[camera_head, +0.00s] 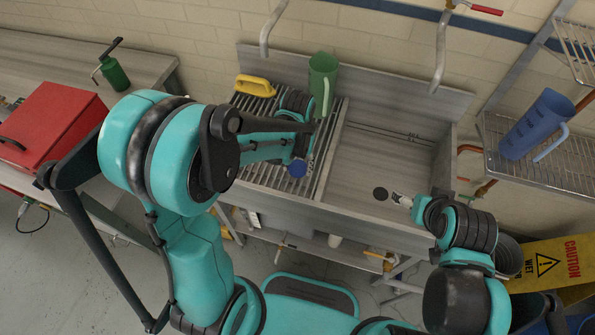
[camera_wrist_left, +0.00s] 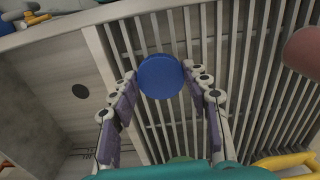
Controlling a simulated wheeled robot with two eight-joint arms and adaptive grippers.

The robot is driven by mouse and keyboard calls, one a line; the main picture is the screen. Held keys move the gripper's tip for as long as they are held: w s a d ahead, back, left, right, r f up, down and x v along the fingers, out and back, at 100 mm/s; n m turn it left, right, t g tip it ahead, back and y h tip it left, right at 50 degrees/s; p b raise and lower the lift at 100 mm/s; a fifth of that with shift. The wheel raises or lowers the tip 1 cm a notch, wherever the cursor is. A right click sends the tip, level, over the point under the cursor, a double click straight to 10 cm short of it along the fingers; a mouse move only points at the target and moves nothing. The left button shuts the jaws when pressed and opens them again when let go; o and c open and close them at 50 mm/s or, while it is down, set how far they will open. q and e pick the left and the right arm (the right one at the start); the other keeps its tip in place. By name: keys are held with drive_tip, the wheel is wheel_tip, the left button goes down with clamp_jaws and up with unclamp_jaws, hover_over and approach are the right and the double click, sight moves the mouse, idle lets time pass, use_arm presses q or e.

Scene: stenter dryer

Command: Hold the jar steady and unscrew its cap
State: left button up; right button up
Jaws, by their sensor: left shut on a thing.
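The jar's round blue cap (camera_head: 297,169) shows above the slatted drainboard in the head view. It shows nearly face-on in the left wrist view (camera_wrist_left: 160,77). The jar's body is hidden beneath the cap. My left gripper (camera_head: 303,155) is shut on the jar, with its two fingers (camera_wrist_left: 159,80) at either side of the cap. My right gripper (camera_head: 401,200) is over the sink basin, to the right of the jar and apart from it. Its fingers are too small to show whether they are open or shut.
The sink basin (camera_head: 360,170) has a dark drain (camera_head: 380,194). A green jug (camera_head: 322,75) and a yellow-handled item (camera_head: 255,86) are at the back of the slats. A blue jug (camera_head: 536,124) is on the right rack. A red box (camera_head: 50,127) is on the left counter.

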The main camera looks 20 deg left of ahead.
sight(297, 168)
use_arm(q)
wheel_tip(297, 168, down, 3)
drive_tip(key=shift+f+b, duration=0.15)
drive_tip(key=shift+b, duration=0.35)
drive_tip(key=shift+f, duration=0.2)
drive_tip(key=o, duration=1.3)
drive_tip(key=shift+r, duration=0.15)
